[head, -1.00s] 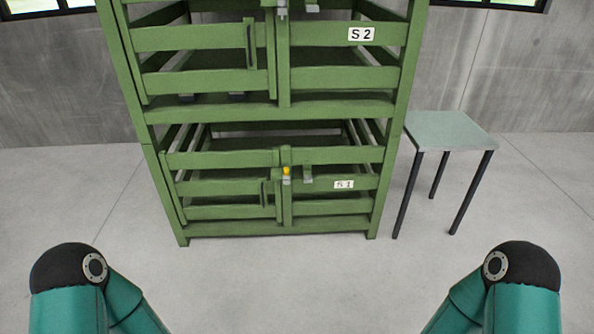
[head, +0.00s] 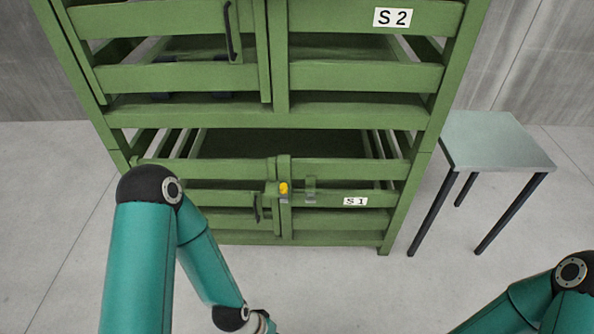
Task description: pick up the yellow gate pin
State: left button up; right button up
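The yellow gate pin (head: 284,188) sits in the metal latch at the middle of the lower green gate (head: 230,174), marked S1. Only its small yellow head shows clearly. My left arm reaches in from the left in front of the gate, its wrist low in the head view, below and left of the pin. The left gripper itself is out of the frame below. My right arm shows only at the lower right corner, and the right gripper is out of view. Both hands are apart from the pin.
A green slatted rack with an upper bay marked S2 (head: 392,17) stands ahead. A small grey-topped table (head: 495,140) with dark legs stands to its right. The concrete floor (head: 340,285) in front of the rack is clear.

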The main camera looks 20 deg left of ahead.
aim_at(283, 187)
jog(key=u, duration=0.4)
jog(key=i, duration=1.25)
jog(key=u, duration=0.95)
jog(key=i, duration=0.25)
jog(key=u, duration=0.05)
jog(key=k, duration=0.8)
jog(key=u, duration=0.2)
jog(key=i, duration=0.8)
jog(key=z, duration=0.1)
